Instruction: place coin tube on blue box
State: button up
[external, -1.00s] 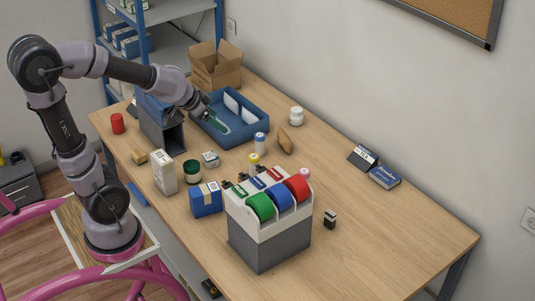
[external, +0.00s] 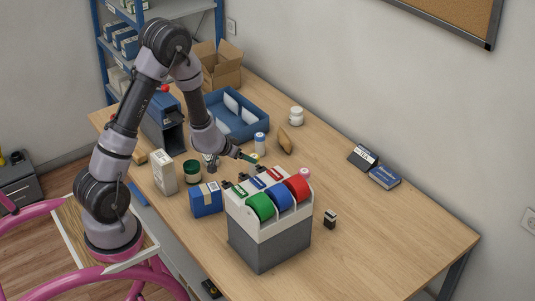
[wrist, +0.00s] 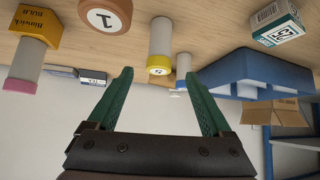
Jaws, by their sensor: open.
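My gripper (external: 232,162) is open and empty, low over the table behind the dispenser. Its two green fingers also show in the wrist view (wrist: 160,76). A clear tube with a yellow end marked 5 (wrist: 158,58) appears between and beyond the fingertips, apart from them. It is partly hidden in the external view (external: 254,157). A blue-ended tube (external: 260,144) stands behind it, and a pink-ended one (external: 304,174) is to the right. I cannot tell which is the task's coin tube. The blue box (external: 206,201) with a white label stands left of the dispenser.
The grey dispenser (external: 268,245) with green, blue and red rolls stands in front. A blue tray (external: 262,105) lies behind. Another flat blue box (external: 385,177) lies far right.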

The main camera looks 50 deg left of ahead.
aim_at(254, 166)
jog(key=x, duration=0.7)
jog(key=shift+w+f, duration=0.1)
jog(key=shift+w, duration=0.15)
grip_shut()
